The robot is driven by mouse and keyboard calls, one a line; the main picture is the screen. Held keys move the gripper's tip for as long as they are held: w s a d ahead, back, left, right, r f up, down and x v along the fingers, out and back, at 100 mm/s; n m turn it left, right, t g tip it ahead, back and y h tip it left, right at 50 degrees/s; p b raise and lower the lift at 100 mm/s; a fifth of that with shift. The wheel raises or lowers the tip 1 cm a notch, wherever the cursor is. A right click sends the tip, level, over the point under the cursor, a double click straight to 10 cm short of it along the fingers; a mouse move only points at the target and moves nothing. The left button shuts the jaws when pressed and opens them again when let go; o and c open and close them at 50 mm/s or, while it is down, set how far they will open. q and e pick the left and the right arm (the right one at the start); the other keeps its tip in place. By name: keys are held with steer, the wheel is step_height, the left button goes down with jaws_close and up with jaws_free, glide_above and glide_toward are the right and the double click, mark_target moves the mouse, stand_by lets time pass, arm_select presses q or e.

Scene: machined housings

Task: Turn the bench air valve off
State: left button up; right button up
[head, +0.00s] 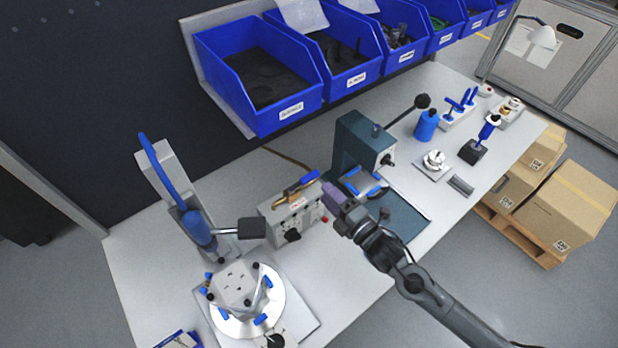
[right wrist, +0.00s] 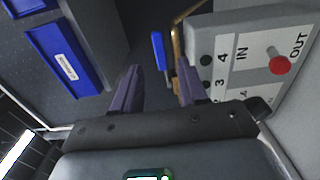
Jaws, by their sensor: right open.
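The bench air valve is a blue lever (head: 309,178) on a brass pipe (head: 290,191), on top of a grey box (head: 291,224). The lever lies roughly along the pipe. In the right wrist view the blue lever (right wrist: 158,52) shows beyond the fingertips, beside the brass pipe (right wrist: 177,45). My right gripper (head: 333,195) is open and empty, just right of the lever's end in the head view. In the right wrist view the gap between its purple fingers (right wrist: 158,80) faces the lever, apart from it. My left gripper is not in view.
The box has a red button (right wrist: 279,65) and IN and OUT labels. A dark green press (head: 357,145) stands just behind my right gripper. A clamp fixture with a blue handle (head: 198,228) and a round fixture (head: 243,295) stand left. Blue bins (head: 262,75) line the back.

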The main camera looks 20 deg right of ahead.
mark_target(312, 179)
steer(key=x, duration=0.8)
steer(key=shift+w, duration=0.15)
jaws_close()
